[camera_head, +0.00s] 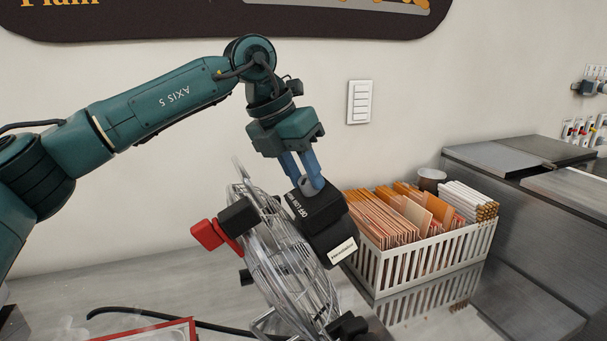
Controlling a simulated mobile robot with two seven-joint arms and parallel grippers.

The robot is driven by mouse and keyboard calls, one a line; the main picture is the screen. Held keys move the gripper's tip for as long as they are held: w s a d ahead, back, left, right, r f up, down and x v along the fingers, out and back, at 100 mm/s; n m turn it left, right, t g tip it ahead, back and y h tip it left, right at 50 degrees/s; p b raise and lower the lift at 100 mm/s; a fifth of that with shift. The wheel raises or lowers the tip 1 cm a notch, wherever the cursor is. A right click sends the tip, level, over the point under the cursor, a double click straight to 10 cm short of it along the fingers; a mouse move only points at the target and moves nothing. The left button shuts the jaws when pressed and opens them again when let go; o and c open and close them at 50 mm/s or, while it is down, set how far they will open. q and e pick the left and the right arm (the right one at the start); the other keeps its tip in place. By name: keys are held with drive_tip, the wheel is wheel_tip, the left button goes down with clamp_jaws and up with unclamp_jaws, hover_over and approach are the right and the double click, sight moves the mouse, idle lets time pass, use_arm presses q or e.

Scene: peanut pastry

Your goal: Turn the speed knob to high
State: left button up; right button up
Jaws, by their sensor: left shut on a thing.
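A wire-caged fan (290,265) stands tilted on the counter, with a black control housing (325,222) at its upper right. White lettering, too small to read fully, is on the housing's top. My left gripper (312,184) comes down from above, and its blue fingers are shut at the top of the housing, where the speed knob appears to be. The knob itself is hidden by the fingers, so its setting cannot be told. My right gripper is not in view.
A white slatted basket (420,262) of packaged sticks stands right of the fan. A red clamp-like part (208,234) juts from the fan's left. A black cable (150,314) and red-edged frame (190,324) lie in front. A steel unit (540,215) stands at right.

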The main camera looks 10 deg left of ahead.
use_arm(q)
drive_tip(key=n+b, duration=0.1)
drive_tip(key=n, duration=1)
drive_tip(key=shift+n+h+b, duration=0.3)
drive_tip(key=shift+n+b, duration=0.15)
drive_tip(key=shift+n, duration=1.35)
drive_tip(key=o, duration=1)
drive_tip(key=shift+a, duration=0.1)
drive_tip(key=v, duration=1.3)
drive_tip(key=shift+s+r, duration=0.1)
drive_tip(key=shift+s, duration=0.05)
